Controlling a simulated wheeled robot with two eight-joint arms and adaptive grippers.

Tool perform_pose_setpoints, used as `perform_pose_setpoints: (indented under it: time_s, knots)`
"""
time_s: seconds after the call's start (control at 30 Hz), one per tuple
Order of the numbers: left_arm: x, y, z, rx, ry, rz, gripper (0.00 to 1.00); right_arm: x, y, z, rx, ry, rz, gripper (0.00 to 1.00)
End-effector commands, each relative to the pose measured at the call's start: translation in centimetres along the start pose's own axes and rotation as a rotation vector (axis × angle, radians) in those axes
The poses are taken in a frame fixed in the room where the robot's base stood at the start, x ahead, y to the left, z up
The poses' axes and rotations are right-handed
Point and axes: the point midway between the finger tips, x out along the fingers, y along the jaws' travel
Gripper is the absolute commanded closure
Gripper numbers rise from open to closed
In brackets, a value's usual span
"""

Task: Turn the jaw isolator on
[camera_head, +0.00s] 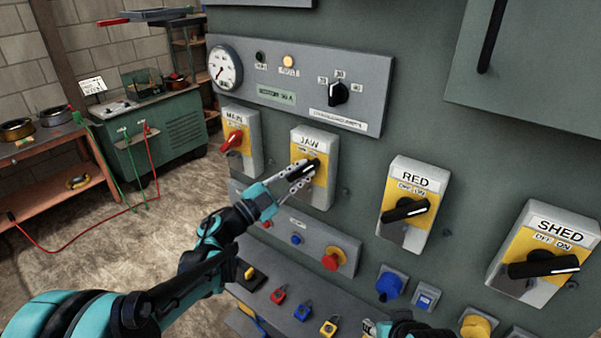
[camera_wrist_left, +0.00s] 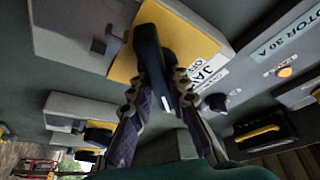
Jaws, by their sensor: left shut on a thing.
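The jaw isolator (camera_head: 310,143) is a grey box with a yellow plate and a black rotary handle, on the green panel in the middle of the head view. My left gripper (camera_head: 302,174) is shut on the black handle, its fingers on either side. In the head view the handle sits slanted, with its upper end to the right. In the left wrist view the handle (camera_wrist_left: 148,45) lies between the fingertips (camera_wrist_left: 158,87) in front of the yellow plate. The fingers partly hide the handle and the off/on marks. A teal and black part of my right arm shows at the bottom edge.
The main isolator (camera_head: 237,140) with a red handle is left of the jaw one. The red (camera_head: 407,205) and shed (camera_head: 543,255) isolators are to the right. A sloped shelf with padlocks (camera_head: 303,309) and a red knob (camera_head: 331,260) lie below. A gauge panel (camera_head: 300,85) is above.

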Motion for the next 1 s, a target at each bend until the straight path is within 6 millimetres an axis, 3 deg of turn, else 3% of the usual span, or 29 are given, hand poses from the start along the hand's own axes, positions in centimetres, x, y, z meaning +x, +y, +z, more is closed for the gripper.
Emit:
perform_pose_setpoints:
  time_s: [0.03,0.1,0.47,0.57,1.0]
  knots:
    - [0.0,0.1,0.0,0.001,0.000,0.001,0.78,0.0,0.0,0.0,0.000,0.000,0.000,0.60]
    - [0.0,0.1,0.0,0.001,0.000,0.001,0.62,0.0,0.0,0.0,0.000,0.000,0.000,0.60]
    - [-0.4,0.0,0.0,0.000,0.000,0.000,0.62,0.0,0.0,0.0,0.000,0.000,0.000,0.60]
    - [-1.6,0.0,0.0,0.000,-0.001,-0.001,0.62,0.0,0.0,0.0,0.000,0.000,0.000,0.60]
    - [-10.4,0.0,0.1,0.001,-0.002,-0.002,0.62,0.0,0.0,0.0,0.000,0.000,0.000,0.60]
